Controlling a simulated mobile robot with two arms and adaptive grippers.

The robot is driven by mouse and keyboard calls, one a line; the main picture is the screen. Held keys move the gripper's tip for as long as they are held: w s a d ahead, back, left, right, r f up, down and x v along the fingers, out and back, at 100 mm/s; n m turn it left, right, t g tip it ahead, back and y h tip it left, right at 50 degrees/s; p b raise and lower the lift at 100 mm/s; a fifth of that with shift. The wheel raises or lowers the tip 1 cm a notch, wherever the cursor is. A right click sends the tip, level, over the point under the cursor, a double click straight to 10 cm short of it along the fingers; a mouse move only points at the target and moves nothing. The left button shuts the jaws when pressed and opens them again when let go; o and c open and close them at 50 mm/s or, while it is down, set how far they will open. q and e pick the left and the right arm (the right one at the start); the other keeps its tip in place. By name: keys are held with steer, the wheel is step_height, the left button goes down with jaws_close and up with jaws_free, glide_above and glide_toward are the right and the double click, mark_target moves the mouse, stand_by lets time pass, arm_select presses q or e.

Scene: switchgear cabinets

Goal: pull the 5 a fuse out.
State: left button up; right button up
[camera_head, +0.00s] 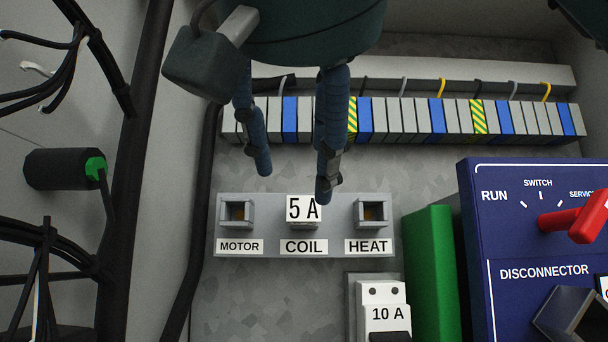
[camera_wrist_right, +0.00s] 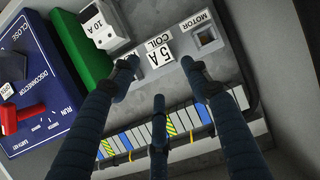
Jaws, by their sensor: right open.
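The 5 A fuse (camera_head: 303,209) sits in the middle COIL slot of a grey fuse holder (camera_head: 258,248). Its white label also shows in the right wrist view (camera_wrist_right: 158,57). The MOTOR slot (camera_head: 237,212) and the HEAT slot (camera_head: 371,213) on either side show no fuse. My right gripper (camera_head: 296,182) hangs above the holder in the head view, fingers spread and empty. In the right wrist view its fingertips (camera_wrist_right: 160,75) lie around the fuse label, apart from each other. Contact with the fuse cannot be told. My left gripper is not in view.
A row of terminal blocks (camera_head: 404,118) runs behind the fingers. To the right are a 10 A breaker (camera_head: 385,313), a green block (camera_head: 430,270) and a blue disconnector panel (camera_head: 520,240) with a red switch handle (camera_head: 575,220). Black cables (camera_head: 190,240) run on the left.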

mark_target(305, 209)
steer(key=p+x, duration=0.1)
steer(key=x, duration=0.5)
steer(key=shift+d+r+p, duration=0.1)
steer(key=shift+r+p, duration=0.05)
steer(key=shift+p, duration=0.15)
steer(key=x, duration=0.3)
steer(key=shift+w+p, duration=0.1)
steer(key=shift+p, duration=0.3)
steer(key=c, duration=1)
steer(key=o, duration=0.5)
steer(key=shift+c, duration=0.2)
steer(key=c, duration=0.6)
steer(key=shift+c, duration=0.2)
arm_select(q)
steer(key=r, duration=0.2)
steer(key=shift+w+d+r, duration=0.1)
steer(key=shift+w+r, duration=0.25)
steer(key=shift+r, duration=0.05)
arm_select(e)
steer(key=shift+s, duration=0.2)
